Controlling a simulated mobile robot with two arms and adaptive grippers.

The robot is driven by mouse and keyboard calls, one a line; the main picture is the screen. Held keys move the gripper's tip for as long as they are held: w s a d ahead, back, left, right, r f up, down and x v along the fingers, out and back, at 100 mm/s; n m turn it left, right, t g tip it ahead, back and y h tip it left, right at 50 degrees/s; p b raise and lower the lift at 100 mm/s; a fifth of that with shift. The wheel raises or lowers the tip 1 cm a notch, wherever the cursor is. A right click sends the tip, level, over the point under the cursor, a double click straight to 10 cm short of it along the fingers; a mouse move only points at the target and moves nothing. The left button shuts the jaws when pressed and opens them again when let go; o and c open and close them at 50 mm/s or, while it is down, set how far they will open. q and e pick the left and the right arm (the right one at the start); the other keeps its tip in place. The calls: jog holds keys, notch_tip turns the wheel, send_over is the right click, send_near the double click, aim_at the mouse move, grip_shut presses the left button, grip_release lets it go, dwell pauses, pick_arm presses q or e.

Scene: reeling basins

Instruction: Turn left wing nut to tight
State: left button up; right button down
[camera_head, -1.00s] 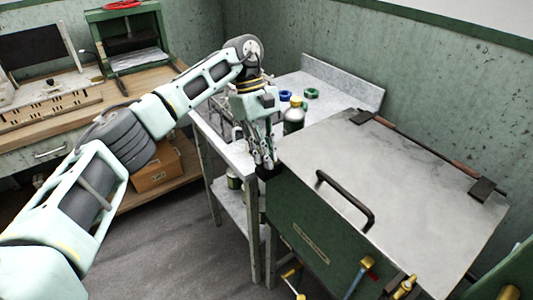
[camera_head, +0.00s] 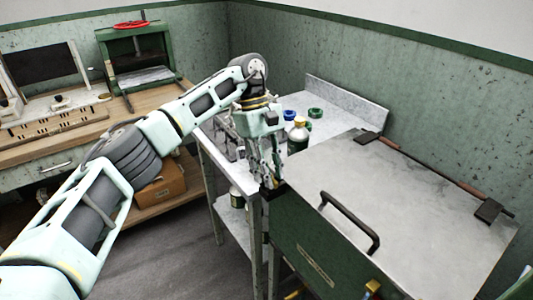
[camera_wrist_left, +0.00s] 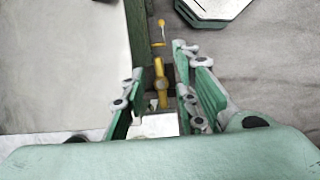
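My left gripper (camera_head: 268,182) points down at the near left corner of the green, metal-lidded basin (camera_head: 318,258). In the left wrist view its two green fingers (camera_wrist_left: 158,62) stand apart, with a gap between them. A yellow piece (camera_wrist_left: 160,88) shows in that gap; it may be the left wing nut, but I cannot tell for sure. No contact between it and the fingers is clear. In the head view the fingers and a dark part at the corner hide the nut. My right gripper is in neither view.
The basin's lid (camera_head: 400,205) is shut and has a black handle (camera_head: 350,222). A wooden bench (camera_head: 80,130) stands at left.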

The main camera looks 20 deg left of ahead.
pick_arm(q)
jog(key=v, duration=1.1)
jog(key=shift+r, duration=0.25)
